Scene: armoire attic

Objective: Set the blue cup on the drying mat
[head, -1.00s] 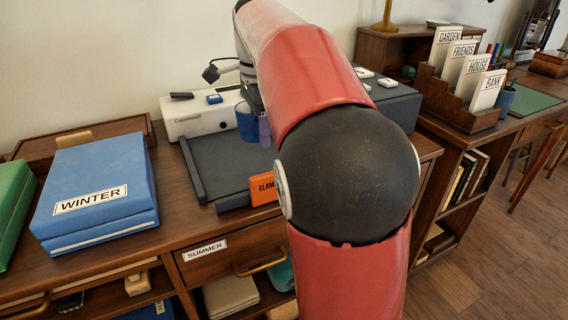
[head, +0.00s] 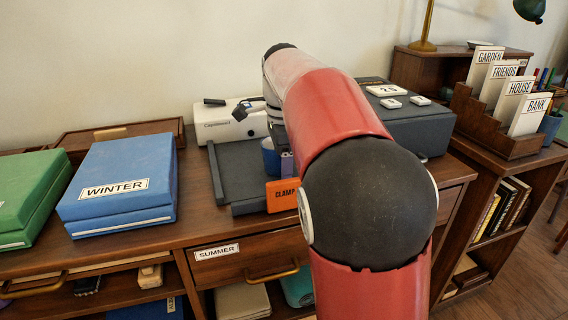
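The blue cup (head: 269,158) shows in the head view just left of my arm, its right side partly hidden. My gripper (head: 279,150) is at the cup, with a purple finger-like part beside it; my arm hides most of the gripper. The cup has moved along with it, so it appears shut on the cup. Behind and below the cup lies a flat dark grey surface (head: 235,170) with a raised strip along its left side. I cannot tell whether the cup touches this surface, nor whether it is the drying mat.
An orange CLAMP block (head: 282,195) stands at the front of the dark surface. A white machine (head: 230,122) stands behind it. Blue WINTER boxes (head: 120,190) are on the left. A dark grey box (head: 415,130) with white tiles and a letter rack (head: 490,125) are on the right.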

